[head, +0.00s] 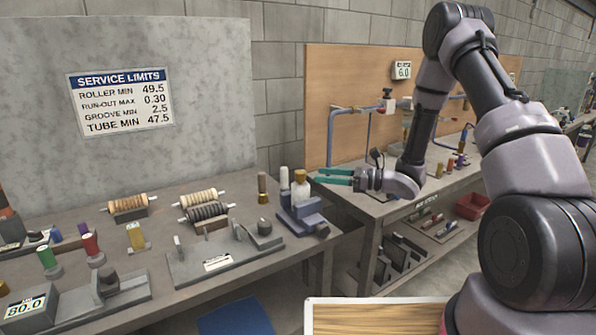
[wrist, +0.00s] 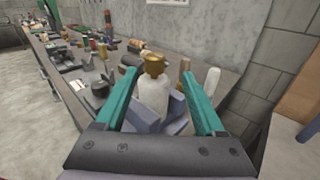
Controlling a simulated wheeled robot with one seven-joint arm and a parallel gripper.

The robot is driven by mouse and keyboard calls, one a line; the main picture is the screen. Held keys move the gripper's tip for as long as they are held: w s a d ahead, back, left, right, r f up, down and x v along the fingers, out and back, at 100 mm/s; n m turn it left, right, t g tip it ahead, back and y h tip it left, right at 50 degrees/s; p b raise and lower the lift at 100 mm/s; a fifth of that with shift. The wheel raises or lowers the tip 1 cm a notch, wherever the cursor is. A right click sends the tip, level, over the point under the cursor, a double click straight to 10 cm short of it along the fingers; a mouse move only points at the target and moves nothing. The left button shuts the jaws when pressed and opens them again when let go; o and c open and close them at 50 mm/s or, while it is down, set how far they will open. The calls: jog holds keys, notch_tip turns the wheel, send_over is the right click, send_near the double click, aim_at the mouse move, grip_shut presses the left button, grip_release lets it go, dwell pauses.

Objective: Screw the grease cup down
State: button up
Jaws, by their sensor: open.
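A white upright body with a brass-coloured cap, which looks like the grease cup (head: 300,189), stands in a blue-grey holder (head: 303,216) at the right end of the near bench. In the wrist view the brass cap (wrist: 154,64) and white body show between my fingers. My gripper (head: 318,175) has green fingers, open and empty, pointing left toward the cup from its right. In the wrist view the fingers (wrist: 160,70) spread to either side of the cup, with visible gaps. I cannot tell how far the cap is screwed down.
A white rod (head: 284,180) stands close beside the cup, and a brown-handled piece (head: 262,188) is left of it. Several rollers (head: 203,198) and a grey fixture plate (head: 222,259) occupy the bench (head: 163,237). A second bench with a pipe board (head: 345,95) is behind my arm.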

aim_at(301, 176)
jog(key=w+a+n, duration=0.1)
jog(key=a, duration=0.9)
jog(key=shift+w+a+f+g, duration=0.2)
jog(key=shift+w+a+g, duration=0.05)
jog(key=shift+a+g, duration=0.05)
grip_shut()
jog(key=shift+m+t, duration=0.3)
jog(key=shift+t, duration=0.2)
